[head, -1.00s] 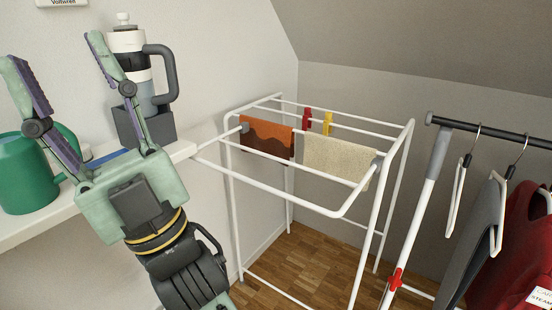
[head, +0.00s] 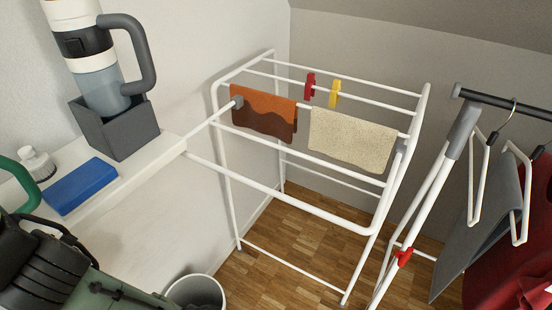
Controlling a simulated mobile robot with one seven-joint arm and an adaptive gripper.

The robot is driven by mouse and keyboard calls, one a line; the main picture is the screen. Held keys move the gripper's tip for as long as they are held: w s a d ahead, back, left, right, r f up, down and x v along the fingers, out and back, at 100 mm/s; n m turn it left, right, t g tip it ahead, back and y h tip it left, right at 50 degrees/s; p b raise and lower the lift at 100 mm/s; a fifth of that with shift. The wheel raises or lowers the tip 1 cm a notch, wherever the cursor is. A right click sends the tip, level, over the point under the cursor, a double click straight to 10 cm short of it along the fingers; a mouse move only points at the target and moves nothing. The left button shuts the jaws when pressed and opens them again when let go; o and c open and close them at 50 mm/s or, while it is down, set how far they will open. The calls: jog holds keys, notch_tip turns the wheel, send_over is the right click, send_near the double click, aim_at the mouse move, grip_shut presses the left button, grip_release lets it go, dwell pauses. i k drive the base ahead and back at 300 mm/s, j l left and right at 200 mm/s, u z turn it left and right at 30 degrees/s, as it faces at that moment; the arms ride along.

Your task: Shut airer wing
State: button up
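The white airer (head: 376,215) stands upright on the wood floor, right of the shelf. Its wing (head: 285,194), a U-shaped white tube, sticks out from the near side towards me. The wing's left corner reaches the shelf's end; whether they touch I cannot tell. A grey joint (head: 237,102) shows at its left side. A brown patterned cloth (head: 264,114) and a beige cloth (head: 352,139) hang on the airer. A red peg (head: 310,86) and a yellow peg (head: 334,93) sit on a rail behind. My arm shows at the lower left, but my gripper's fingers are out of view.
The white shelf (head: 150,165) on the left bears a bottle in a grey holder (head: 115,128), a blue block (head: 82,185) and a small white bottle (head: 38,165). A bin (head: 197,291) stands below. A clothes rack (head: 430,180) stands close on the right.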

aim_at(236, 102)
jog(key=k+j+z, duration=0.15)
jog(key=k+j, duration=0.3)
jog(key=k+j+z, duration=0.2)
jog(key=k+j, duration=0.2)
jog(key=k, duration=0.3)
jog(key=i, duration=0.3)
